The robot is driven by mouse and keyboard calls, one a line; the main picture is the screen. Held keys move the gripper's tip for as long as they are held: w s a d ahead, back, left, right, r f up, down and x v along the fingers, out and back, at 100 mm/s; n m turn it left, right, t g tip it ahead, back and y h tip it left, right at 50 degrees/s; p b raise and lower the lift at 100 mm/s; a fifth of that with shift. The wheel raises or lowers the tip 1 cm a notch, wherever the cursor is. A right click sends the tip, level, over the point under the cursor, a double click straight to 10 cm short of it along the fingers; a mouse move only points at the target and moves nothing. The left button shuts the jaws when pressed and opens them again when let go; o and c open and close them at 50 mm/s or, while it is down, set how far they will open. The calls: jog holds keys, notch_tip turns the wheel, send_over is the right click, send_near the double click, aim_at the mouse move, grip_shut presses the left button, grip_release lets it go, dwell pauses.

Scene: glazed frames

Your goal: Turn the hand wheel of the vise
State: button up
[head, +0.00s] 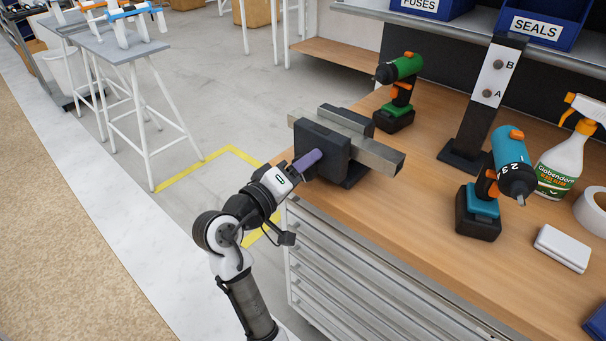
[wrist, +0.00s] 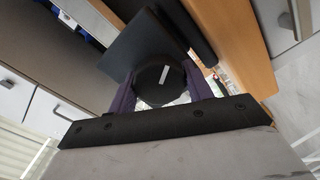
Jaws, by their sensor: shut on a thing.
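The vise (head: 322,145) is a dark block-like body with a metal bar (head: 383,157) across it, at the near left corner of the workbench. My gripper (head: 308,160) reaches it from the lower left, its purple fingers against the vise's near face. In the wrist view the black round hand wheel (wrist: 158,84), with a white mark on its face, sits between the two purple fingers. My gripper is shut on the wheel's rim from both sides. In the head view the wheel is hidden by the fingers. The dark vise body (wrist: 150,38) shows behind it in the wrist view.
On the wooden workbench (head: 400,215) a green drill (head: 402,75) stands behind the vise.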

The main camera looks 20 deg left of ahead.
jog(key=m+b, duration=0.3)
jog(key=m, duration=0.2)
jog(key=shift+s+f+m+b, duration=0.15)
jog(key=shift+m+b, duration=0.15)
jog(key=shift+b, duration=0.1)
dwell(0.4)
jog(key=o, duration=1)
jog(key=shift+s+a, duration=0.1)
jog(key=shift+c, duration=0.2)
jog(key=shift+r, duration=0.2)
jog(key=b+v, duration=0.1)
jog(key=v, duration=1.2)
jog(key=shift+s+b, duration=0.35)
